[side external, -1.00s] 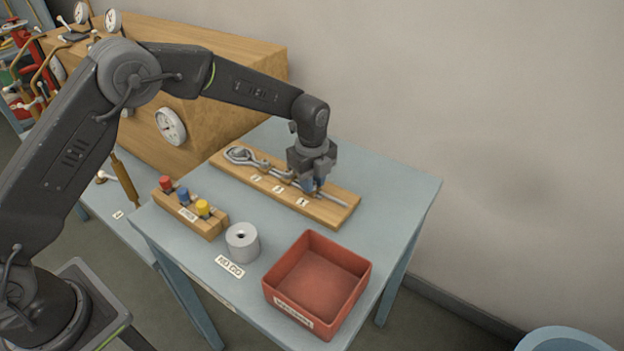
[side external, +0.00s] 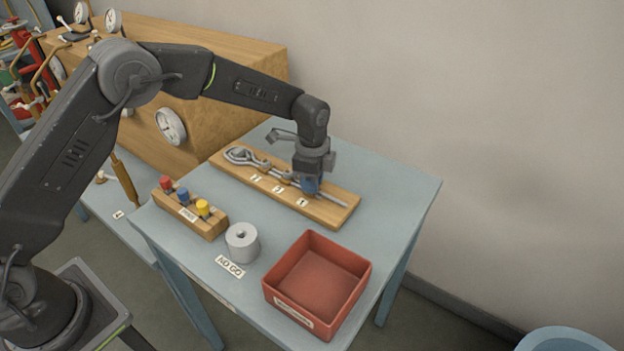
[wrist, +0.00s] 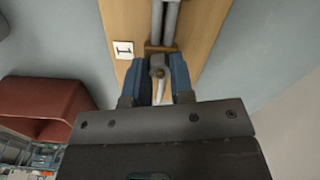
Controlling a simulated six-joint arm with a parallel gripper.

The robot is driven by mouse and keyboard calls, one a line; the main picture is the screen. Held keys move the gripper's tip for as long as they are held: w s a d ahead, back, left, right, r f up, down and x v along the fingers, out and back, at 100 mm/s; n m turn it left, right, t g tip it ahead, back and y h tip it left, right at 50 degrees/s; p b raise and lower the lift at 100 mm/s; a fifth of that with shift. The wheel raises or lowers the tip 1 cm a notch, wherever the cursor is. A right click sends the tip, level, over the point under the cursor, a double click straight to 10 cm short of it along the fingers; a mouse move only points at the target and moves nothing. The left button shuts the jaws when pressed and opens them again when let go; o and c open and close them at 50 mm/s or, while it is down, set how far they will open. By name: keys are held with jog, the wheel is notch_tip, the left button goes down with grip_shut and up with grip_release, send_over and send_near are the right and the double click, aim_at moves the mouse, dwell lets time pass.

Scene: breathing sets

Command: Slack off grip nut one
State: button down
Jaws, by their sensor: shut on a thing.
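A wooden board (side external: 335,210) on the blue-grey table carries a metal assembly with a looped end (side external: 240,155) and rods running along it. Small white number labels lie along the board; the wrist view shows one reading 1 (wrist: 124,48). My gripper (side external: 309,188) points down over the assembly, beside the rightmost label (side external: 303,202). In the wrist view its blue fingertips (wrist: 159,75) are shut around a small metal piece on the rod, which I take as grip nut one (wrist: 158,72). The fingers hide most of the nut, so its thread cannot be seen.
A red open box (side external: 318,285) stands at the table's front right. A grey cylinder (side external: 242,243) stands behind a NO GO label (side external: 230,266). A wooden block (side external: 190,212) holds red, blue and yellow-topped pieces. A wooden cabinet with gauges (side external: 172,126) stands behind left.

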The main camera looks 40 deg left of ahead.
jog(key=n, duration=0.4)
jog(key=shift+n, duration=0.3)
jog(key=n, duration=0.3)
jog(key=shift+n, duration=0.3)
jog(key=n, duration=0.4)
jog(key=shift+n, duration=0.3)
jog(key=n, duration=0.3)
jog(key=shift+n, duration=0.3)
jog(key=n, duration=0.4)
jog(key=shift+n, duration=0.3)
jog(key=n, duration=0.3)
jog(key=shift+n, duration=0.3)
jog(key=n, duration=0.4)
jog(key=shift+f, duration=0.1)
jog(key=shift+n, duration=2)
